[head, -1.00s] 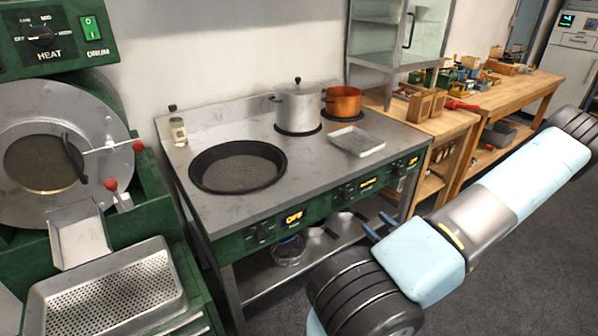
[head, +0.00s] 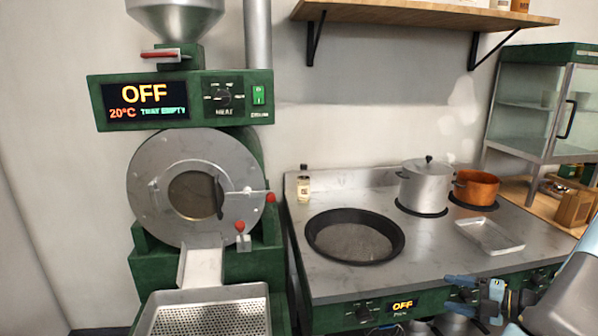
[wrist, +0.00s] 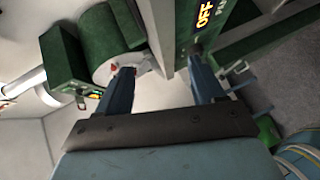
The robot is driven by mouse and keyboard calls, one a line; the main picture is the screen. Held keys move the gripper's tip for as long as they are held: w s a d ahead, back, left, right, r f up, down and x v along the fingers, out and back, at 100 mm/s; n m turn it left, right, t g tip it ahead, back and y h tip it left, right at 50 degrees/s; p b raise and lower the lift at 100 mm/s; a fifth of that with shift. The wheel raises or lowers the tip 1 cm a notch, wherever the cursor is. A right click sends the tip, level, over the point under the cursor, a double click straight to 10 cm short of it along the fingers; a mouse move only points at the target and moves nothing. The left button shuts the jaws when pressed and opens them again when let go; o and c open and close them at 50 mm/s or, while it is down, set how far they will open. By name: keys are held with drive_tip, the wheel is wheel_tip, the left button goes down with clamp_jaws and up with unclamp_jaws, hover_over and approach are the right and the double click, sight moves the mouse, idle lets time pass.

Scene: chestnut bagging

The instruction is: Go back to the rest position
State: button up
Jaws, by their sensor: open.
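My gripper (head: 478,296) is at the lower right of the head view, in front of the stove's front panel. In the wrist view my gripper (wrist: 158,78) shows two blue fingers spread apart with nothing between them. The arm (head: 565,290) comes in from the right edge of the head view.
A green drum roaster (head: 255,220) reading OFF stands at left, with a perforated tray (head: 215,318) below it. The steel stove (head: 330,283) holds a black pan (head: 355,235), a steel pot (head: 425,185), a copper pot (head: 477,187) and a small tray (head: 490,236). A shelf (head: 430,12) hangs above.

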drive_tip(key=s+a+r+n+g+h, duration=0.15)
drive_tip(key=a+r+n+g, duration=0.45)
drive_tip(key=n, duration=0.6)
drive_tip(key=s+a+r+n+g+h, duration=0.1)
drive_tip(key=a+r+n+g+h, duration=0.15)
drive_tip(key=a+r+n, duration=0.75)
drive_tip(key=s+a+r+n+t+h, duration=0.2)
drive_tip(key=r+n, duration=0.4)
drive_tip(key=n, duration=0.6)
drive_tip(key=s+a+r+n+t+h, duration=0.1)
drive_tip(key=s+r+n+h, duration=0.3)
drive_tip(key=n, duration=0.8)
wheel_tip(320, 180, up, 3)
drive_tip(key=s+a, duration=0.1)
drive_tip(key=s, duration=0.1)
drive_tip(key=shift+s+a+f+n+t+h, duration=0.2)
drive_tip(key=shift+s+a+n+t+h, duration=0.15)
drive_tip(key=shift+s+a+n+h, duration=0.05)
